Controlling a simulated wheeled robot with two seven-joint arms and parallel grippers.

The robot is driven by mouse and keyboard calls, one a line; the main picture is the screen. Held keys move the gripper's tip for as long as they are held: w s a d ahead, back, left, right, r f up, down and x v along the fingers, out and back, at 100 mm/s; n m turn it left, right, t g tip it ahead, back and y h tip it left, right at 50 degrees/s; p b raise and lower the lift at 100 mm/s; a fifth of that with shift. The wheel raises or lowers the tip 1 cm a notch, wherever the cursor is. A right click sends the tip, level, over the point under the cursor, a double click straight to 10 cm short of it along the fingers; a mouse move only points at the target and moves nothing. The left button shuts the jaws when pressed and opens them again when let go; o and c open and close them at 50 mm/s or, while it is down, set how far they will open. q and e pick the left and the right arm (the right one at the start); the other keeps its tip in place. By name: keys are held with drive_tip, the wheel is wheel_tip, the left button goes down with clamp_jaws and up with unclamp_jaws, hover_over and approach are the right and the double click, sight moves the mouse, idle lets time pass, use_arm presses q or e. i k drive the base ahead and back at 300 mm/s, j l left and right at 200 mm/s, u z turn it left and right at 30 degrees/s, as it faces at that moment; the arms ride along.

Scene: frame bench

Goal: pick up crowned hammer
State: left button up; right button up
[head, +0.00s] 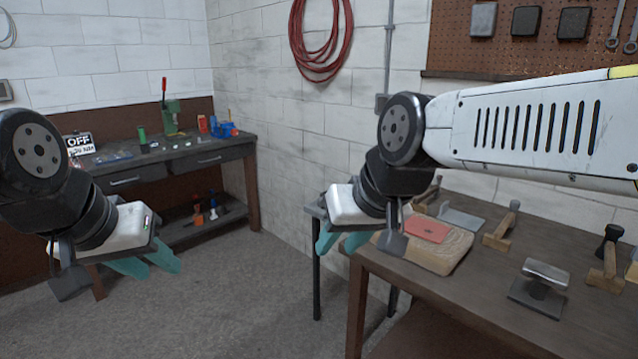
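One with a wooden handle and a pale head (502,228) is near the middle. Another with a dark head (607,258) is at the right edge. A third (428,192) is partly hidden behind my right arm. I cannot tell from their faces which is the crowned hammer. My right gripper (338,247) hangs at the bench's left end, left of the hammers, its teal fingers apart and nothing between them. My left gripper (160,268) is over the floor at left, far from the hammers, its teal fingers apart and empty.
The right bench (480,285) also holds a wooden block (450,255) with a red sheet (426,229), and a small metal anvil-like stake (545,278) at the front. A second bench (185,157) stands against the far-left wall. Open floor (235,285) lies between.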

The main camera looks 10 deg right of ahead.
sight(435, 190)
drive_tip(key=i+j+u, duration=0.15)
drive_tip(key=i+u, duration=0.65)
drive_tip(key=i+z, duration=0.2)
drive_tip(key=i, duration=0.2)
drive_tip(key=i+j+z, duration=0.25)
drive_tip(key=i, duration=0.2)
drive_tip(key=i+l+z, duration=0.2)
drive_tip(key=z, duration=0.3)
drive_tip(key=i+z, duration=0.8)
drive_tip(key=z, duration=0.15)
drive_tip(key=i+j+z, duration=0.2)
drive_tip(key=z, duration=0.25)
drive_tip(key=i+z, duration=0.25)
drive_tip(key=i+j+z, duration=0.15)
drive_tip(key=i+z, duration=0.15)
drive_tip(key=i, duration=0.05)
